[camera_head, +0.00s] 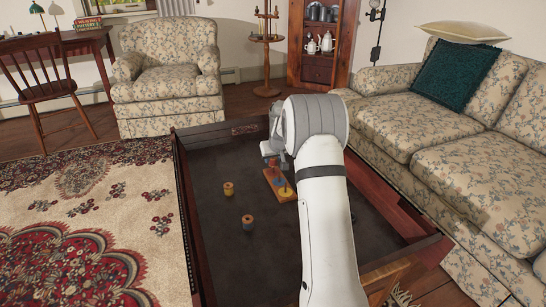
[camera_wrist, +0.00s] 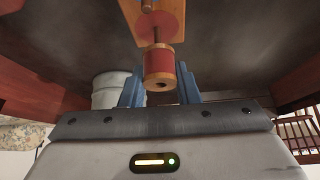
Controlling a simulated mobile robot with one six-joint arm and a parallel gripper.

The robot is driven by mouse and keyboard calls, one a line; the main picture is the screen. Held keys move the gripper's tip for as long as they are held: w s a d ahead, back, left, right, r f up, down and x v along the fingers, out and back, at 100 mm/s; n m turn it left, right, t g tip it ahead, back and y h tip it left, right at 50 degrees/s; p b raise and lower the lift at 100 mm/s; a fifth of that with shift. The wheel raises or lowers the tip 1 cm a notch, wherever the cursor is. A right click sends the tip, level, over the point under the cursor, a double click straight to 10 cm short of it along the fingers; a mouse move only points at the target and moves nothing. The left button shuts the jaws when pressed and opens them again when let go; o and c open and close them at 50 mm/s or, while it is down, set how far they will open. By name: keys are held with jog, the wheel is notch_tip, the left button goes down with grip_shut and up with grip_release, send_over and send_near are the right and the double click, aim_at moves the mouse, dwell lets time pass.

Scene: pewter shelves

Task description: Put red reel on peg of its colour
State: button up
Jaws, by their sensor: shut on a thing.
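The red reel (camera_wrist: 159,64) has a red middle and wooden ends. In the wrist view it sits between the blue fingers of my gripper (camera_wrist: 160,92), which is shut on it. A peg with a red disc (camera_wrist: 157,25) at its base stands on the wooden peg board (camera_wrist: 131,12). The peg shows between disc and reel, in line with the reel; I cannot tell whether its tip is inside the reel. In the head view the board (camera_head: 268,174) lies in the dark tray-like table, and my gripper (camera_head: 271,158) is at its far end, partly hidden by my arm.
A yellow reel (camera_head: 229,189) and a blue-grey reel (camera_head: 247,223) stand on the table (camera_head: 215,160), left of the board. Raised dark-red walls edge the table. A floral sofa (camera_head: 440,125) is close on the right, an armchair (camera_head: 168,75) behind. The table's left part is mostly clear.

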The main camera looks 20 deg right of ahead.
jog(key=shift+f, duration=1)
jog(key=o, duration=1)
jog(key=p+v, duration=0.3)
jog(key=v, duration=0.4)
jog(key=shift+s+r, duration=0.2)
jog(key=shift+r, duration=0.15)
